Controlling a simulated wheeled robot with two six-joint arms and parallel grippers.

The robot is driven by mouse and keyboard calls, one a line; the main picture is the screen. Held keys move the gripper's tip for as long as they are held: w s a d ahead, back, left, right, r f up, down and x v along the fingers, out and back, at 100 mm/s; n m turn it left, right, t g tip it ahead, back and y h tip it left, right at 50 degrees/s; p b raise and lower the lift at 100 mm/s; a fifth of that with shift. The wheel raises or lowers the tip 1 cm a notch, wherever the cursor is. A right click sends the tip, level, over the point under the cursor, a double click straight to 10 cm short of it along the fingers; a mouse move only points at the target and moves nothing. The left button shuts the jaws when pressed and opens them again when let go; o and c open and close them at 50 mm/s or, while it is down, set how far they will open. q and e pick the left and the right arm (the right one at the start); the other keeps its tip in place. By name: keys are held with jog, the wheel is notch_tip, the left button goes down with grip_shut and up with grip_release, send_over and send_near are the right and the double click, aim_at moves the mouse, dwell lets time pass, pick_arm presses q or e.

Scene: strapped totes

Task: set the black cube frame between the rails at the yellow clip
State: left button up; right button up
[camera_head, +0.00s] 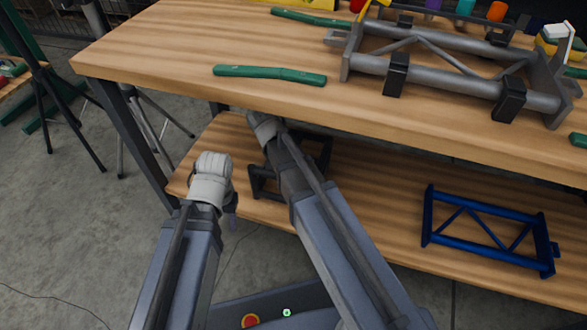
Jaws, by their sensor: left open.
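The black cube frame (262,188) stands on the lower wooden shelf under the table's front edge. My right arm crosses in front of it and hides much of it. The two grey rails (440,84) lie on the tabletop at the upper right, joined by diagonal struts.
A blue truss frame (487,232) lies on the lower shelf at the right. Green handles (270,75) lie on the tabletop (180,50). Black clips (396,74) sit on the front rail. The tabletop edge overhangs the shelf. Tripod legs stand at the left.

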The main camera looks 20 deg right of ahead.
grip_shut()
dwell(0.5)
dwell(0.9)
